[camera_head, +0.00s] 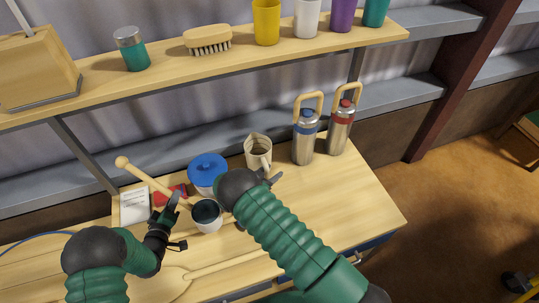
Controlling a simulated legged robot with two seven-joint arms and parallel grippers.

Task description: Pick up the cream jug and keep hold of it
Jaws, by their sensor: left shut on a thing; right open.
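The cream jug (258,153) stands upright on the worktop, its handle facing the front right. My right gripper (265,188) is open just in front of it, near the handle; the dark wrist hides part of the gripper, and I cannot tell whether a finger touches the jug. My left gripper (176,212) is at the lower end of a wooden stick with a round knob (140,173) and appears shut on it. The grip itself is partly hidden. A white cup with a dark inside (207,217) stands just right of that gripper.
A blue-lidded pot (208,172) stands left of the jug. Two steel flasks (304,140) (340,128) stand to its right. A white card (134,206) and a red item (168,194) lie at left. A wooden paddle (190,280) lies in front. The worktop's right side is clear.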

